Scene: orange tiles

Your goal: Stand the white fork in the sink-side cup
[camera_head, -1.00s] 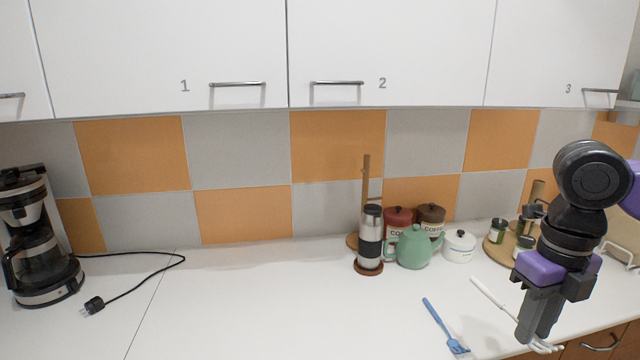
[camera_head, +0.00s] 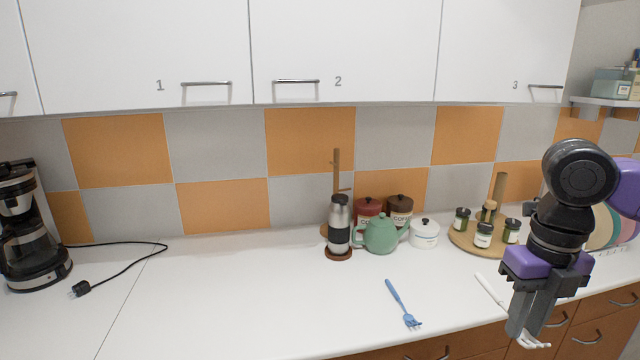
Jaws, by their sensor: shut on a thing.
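My gripper (camera_head: 526,325) is shut on the white fork (camera_head: 489,289) at the right, over the front edge of the counter. The fork slants from upper left to lower right. Its handle end shows left of the fingers and its tines (camera_head: 534,342) show below them; the fingers hide the middle. No sink shows, and I cannot make out a sink-side cup in this view.
A blue fork (camera_head: 403,304) lies on the white counter (camera_head: 240,300). Behind it stand a steel tumbler (camera_head: 340,225), a green teapot (camera_head: 381,235), canisters, a white lidded pot (camera_head: 424,234) and a round wooden tray (camera_head: 461,244) with jars. The counter's middle is clear.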

